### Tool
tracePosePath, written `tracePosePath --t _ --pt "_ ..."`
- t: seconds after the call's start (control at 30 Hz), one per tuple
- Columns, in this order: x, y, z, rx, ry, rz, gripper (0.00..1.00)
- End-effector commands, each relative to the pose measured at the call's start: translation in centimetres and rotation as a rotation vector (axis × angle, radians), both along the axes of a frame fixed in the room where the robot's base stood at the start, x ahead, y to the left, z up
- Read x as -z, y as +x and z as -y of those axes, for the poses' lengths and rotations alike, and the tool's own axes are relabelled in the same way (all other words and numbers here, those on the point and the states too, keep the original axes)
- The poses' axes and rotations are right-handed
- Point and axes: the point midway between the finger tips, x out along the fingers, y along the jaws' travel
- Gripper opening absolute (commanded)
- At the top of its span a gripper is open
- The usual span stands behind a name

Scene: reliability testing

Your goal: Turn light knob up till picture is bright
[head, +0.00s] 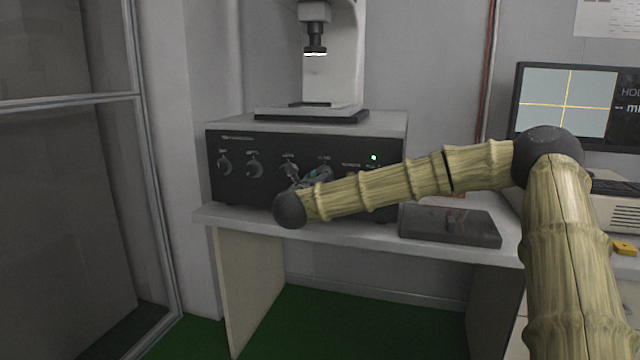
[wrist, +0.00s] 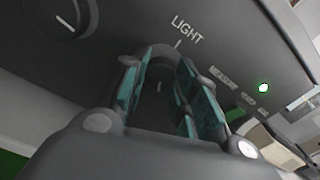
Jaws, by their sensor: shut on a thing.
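The light knob (wrist: 160,84) is a dark round knob below the white word LIGHT in the wrist view. My gripper (wrist: 168,82) has its two teal-padded fingers on either side of the knob and is shut on it. A small pale mark shows on the knob's face, and a white tick is on the panel above it. In the head view my gripper (head: 316,174) is at the right end of the knob row, and my arm hides part of the panel. The monitor picture (head: 568,101) is pale grey-blue with a yellow cross.
The black control box (head: 235,186) carries other knobs to the left and a lit indicator (head: 374,157) to the right. A microscope-like instrument (head: 315,40) stands on top. A dark flat box (head: 450,225) lies on the table (head: 370,232) to the right.

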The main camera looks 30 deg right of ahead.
Motion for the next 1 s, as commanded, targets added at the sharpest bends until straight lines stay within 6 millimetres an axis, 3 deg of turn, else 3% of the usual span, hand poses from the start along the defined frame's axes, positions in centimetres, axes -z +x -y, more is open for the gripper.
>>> tracePosePath --t 0.27,0.3,0.4,0.77,1.0 --pt "0.6 -0.1 0.1 0.003 0.003 -0.009 0.04" --pt "0.6 -0.1 0.1 0.003 0.003 -0.010 0.32" --pt "0.5 -0.1 0.1 0.002 0.002 -0.008 0.50" --pt "0.2 0.0 -0.3 -0.001 0.001 -0.003 0.51" --pt "0.1 -1.7 -2.2 -0.004 0.001 -0.003 0.51"
